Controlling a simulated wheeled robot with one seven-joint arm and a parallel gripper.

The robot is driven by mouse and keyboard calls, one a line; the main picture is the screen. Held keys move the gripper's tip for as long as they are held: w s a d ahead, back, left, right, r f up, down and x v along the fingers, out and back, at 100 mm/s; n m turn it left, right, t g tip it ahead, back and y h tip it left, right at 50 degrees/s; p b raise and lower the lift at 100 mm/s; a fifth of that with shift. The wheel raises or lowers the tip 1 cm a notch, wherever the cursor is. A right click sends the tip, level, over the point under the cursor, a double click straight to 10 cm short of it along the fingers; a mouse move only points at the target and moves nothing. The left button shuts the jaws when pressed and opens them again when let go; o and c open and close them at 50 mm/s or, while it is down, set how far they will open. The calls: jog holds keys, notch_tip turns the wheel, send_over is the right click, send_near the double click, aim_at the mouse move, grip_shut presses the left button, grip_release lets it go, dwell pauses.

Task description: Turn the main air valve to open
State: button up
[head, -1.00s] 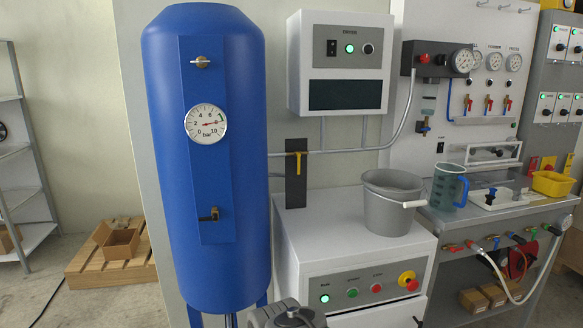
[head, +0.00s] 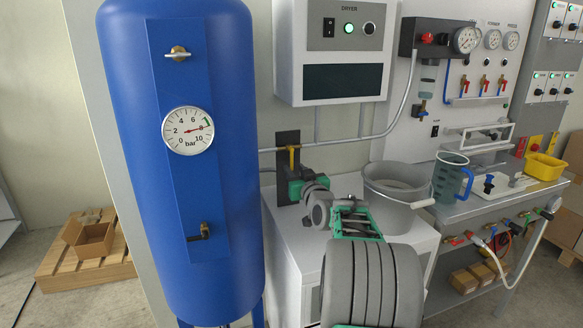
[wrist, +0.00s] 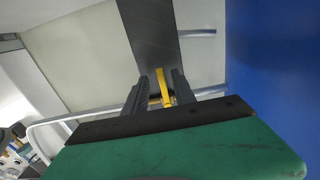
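The main air valve has a yellow lever (head: 291,157) on the thin pipe, in front of a dark upright plate (head: 283,140), between the blue tank and the dryer machine. The lever hangs down, crosswise to the pipe. My gripper (head: 292,181) is just below and in front of it, partly hidden by its own body. In the wrist view, the yellow lever (wrist: 164,86) lies between the two grey fingers of my gripper (wrist: 160,80). Slight gaps show on either side, so the fingers look open around it. Any contact is too small to tell.
The blue tank (head: 180,270) with a gauge stands close at the left. The dryer box (head: 335,50) hangs above right. A grey bucket (head: 392,198) stands on the white cabinet, right of my arm.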

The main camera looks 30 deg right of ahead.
jog(key=shift+x, duration=0.85)
jog(key=shift+r, duration=0.1)
jog(key=shift+c, duration=0.3)
grip_shut()
dwell(0.4)
